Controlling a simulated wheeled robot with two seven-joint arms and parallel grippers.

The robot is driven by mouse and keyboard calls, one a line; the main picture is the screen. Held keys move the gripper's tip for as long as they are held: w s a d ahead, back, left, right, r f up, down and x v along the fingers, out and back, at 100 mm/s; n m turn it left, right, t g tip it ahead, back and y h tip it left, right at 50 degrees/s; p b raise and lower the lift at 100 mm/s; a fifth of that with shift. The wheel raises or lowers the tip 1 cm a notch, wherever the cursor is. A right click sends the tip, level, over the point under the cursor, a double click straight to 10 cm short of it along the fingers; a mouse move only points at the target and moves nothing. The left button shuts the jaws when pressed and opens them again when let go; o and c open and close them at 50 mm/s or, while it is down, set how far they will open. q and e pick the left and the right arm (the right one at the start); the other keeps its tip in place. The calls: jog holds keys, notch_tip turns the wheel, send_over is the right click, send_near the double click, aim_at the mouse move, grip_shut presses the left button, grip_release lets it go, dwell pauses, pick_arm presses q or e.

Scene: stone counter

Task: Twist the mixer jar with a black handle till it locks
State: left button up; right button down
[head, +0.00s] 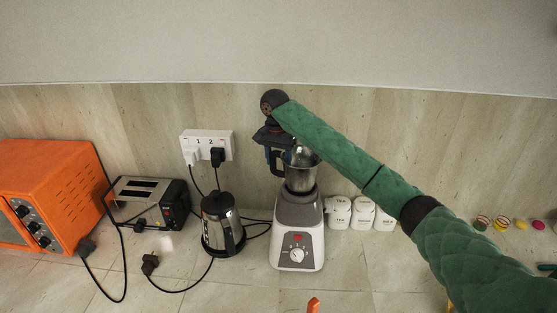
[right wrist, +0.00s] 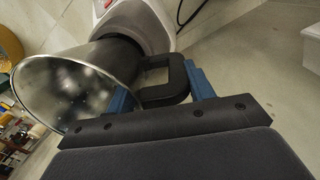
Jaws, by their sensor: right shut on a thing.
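The mixer jar (head: 300,172) is a shiny metal cup with a black handle (head: 276,156). It sits upright on the grey and white mixer base (head: 298,232), which has a red display and a dial. The right gripper is shut on the handle. Whether the jar is locked cannot be told. My left gripper is not in view.
A steel kettle (head: 222,222) stands left of the mixer, with a toaster (head: 150,203) and orange oven (head: 50,190) farther left. White canisters (head: 361,212) stand close on the right. Black cables cross the counter by the kettle. A socket (head: 207,140) is on the wall.

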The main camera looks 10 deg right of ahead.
jog(key=shift+c, duration=2.4)
grip_release()
jog(key=shift+w, duration=0.1)
